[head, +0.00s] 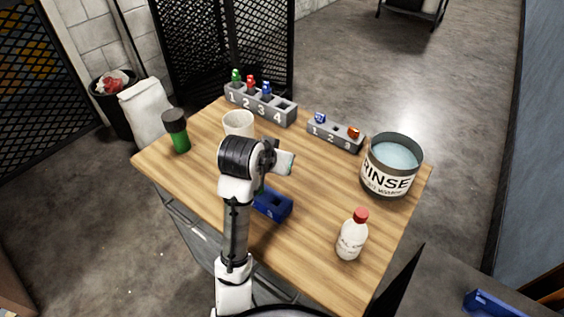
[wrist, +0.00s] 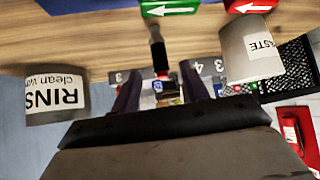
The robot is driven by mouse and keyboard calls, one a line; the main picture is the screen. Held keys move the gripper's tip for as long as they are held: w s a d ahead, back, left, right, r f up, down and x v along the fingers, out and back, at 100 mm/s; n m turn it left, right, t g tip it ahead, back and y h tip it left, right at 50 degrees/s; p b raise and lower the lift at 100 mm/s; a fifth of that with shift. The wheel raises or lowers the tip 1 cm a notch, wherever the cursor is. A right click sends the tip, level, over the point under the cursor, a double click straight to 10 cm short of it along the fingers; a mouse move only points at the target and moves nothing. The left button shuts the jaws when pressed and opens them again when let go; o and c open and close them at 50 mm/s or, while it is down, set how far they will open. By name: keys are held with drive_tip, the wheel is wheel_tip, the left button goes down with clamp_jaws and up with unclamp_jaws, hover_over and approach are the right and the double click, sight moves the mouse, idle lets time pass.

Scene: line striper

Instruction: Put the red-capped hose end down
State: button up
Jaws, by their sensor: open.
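My gripper (wrist: 160,72) is open; in the head view it hangs over the middle of the table (head: 330,210), pointing right. In the wrist view a dark rod (wrist: 157,50) with a reddish end lies in line with the gap between the fingers; I cannot tell whether it is the hose end. In the head view a red-capped piece (head: 251,82) stands in slot 2 of the four-slot grey rack (head: 245,104), between a green and a blue one. An orange-red piece (head: 353,132) sits at slot 3 of the smaller rack (head: 335,137). Slot 4 is empty.
The RINSE tub (head: 388,180) stands at the right, a white WASTE cup (wrist: 250,47) behind my arm. A red-capped bottle (head: 351,240) is near the front right, a green jar (head: 176,132) at the left. A blue block (head: 273,205) lies beneath my arm, partly hidden.

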drive_tip(key=p+x, duration=0.1)
drive_tip(key=x, duration=0.6)
drive_tip(key=shift+w+f+p, duration=0.1)
drive_tip(key=shift+f+p, duration=0.2)
drive_tip(key=shift+p, duration=0.1)
drive_tip(key=shift+c, duration=0.3)
clamp_jaws()
